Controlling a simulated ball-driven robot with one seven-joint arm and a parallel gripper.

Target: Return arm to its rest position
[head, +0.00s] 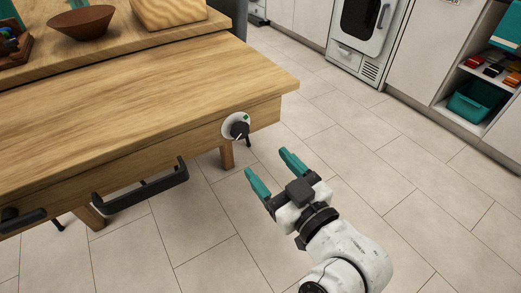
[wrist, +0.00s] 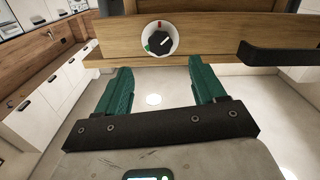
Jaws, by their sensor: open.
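My gripper (head: 275,172) is open and empty, with its two teal fingers apart over the tiled floor. It hangs below and to the right of a round white dial with a black knob (head: 238,128) on the front of the wooden table (head: 150,85). In the wrist view the fingers of my gripper (wrist: 162,82) point toward the table front, and the dial (wrist: 160,39) shows beyond and between them. The fingers appear apart from the knob. My white arm reaches in from the lower right in the head view.
A black bar handle (head: 142,190) juts from the table front. A brown bowl (head: 82,22) and a wooden block (head: 168,10) stand on the raised back part. An oven (head: 361,25) and shelves with a teal bin (head: 474,101) are at the far right. Open tiled floor lies between.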

